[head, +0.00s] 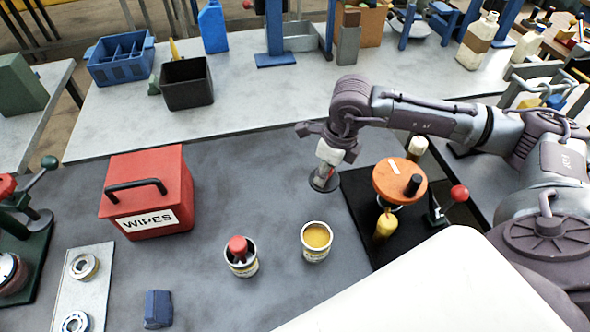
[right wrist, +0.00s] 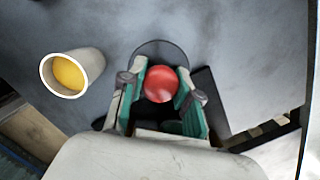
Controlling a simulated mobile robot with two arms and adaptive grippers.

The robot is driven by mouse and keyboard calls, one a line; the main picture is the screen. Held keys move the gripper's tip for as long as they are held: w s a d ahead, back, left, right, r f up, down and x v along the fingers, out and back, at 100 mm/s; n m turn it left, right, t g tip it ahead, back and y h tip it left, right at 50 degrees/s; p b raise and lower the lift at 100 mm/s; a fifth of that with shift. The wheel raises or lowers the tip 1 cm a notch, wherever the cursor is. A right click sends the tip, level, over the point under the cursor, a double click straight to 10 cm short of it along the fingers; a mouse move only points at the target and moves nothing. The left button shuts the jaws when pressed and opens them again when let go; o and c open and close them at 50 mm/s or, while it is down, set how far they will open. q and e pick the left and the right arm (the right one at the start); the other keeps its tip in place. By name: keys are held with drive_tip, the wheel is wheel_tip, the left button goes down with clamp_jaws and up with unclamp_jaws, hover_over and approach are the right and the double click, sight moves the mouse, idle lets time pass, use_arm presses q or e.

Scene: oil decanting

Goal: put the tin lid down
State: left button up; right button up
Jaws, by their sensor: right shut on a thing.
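My right gripper (head: 325,168) is shut on the red knob (right wrist: 160,84) of the tin lid, seen between its fingers in the right wrist view. The lid (head: 324,181) is a dark round disc below the fingertips; its rim also shows in the right wrist view (right wrist: 148,47). It is over the grey bench, behind the open tin; I cannot tell whether it touches the bench. The open tin (head: 316,241) holds yellow liquid and also shows in the right wrist view (right wrist: 72,73). My left gripper is not in view.
A second tin (head: 241,262) with a red object in it stands left of the open tin. A red WIPES box (head: 150,190) is further left. A black mat (head: 362,205) with an orange round-topped device (head: 398,180) is close on the right. Bench between box and lid is clear.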

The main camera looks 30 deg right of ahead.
drive_tip(key=p, duration=0.2)
approach(293, 182)
drive_tip(key=shift+w+a+f+p, duration=0.15)
drive_tip(key=shift+w+f, duration=0.1)
drive_tip(key=shift+f, duration=0.25)
drive_tip(key=shift+w+a+f+p, duration=0.15)
drive_tip(key=shift+w+f, duration=0.1)
drive_tip(key=shift+f, duration=0.45)
wheel_tip(293, 182, down, 3)
drive_tip(key=shift+f+p, duration=0.1)
drive_tip(key=shift+p, duration=0.75)
drive_tip(key=shift+f, duration=0.25)
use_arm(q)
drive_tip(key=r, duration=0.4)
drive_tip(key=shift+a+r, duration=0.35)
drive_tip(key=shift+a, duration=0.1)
use_arm(e)
drive_tip(key=shift+f, duration=0.1)
drive_tip(key=shift+f+b, duration=0.15)
drive_tip(key=shift+b, duration=0.15)
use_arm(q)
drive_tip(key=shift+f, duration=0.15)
use_arm(e)
drive_tip(key=o, duration=0.9)
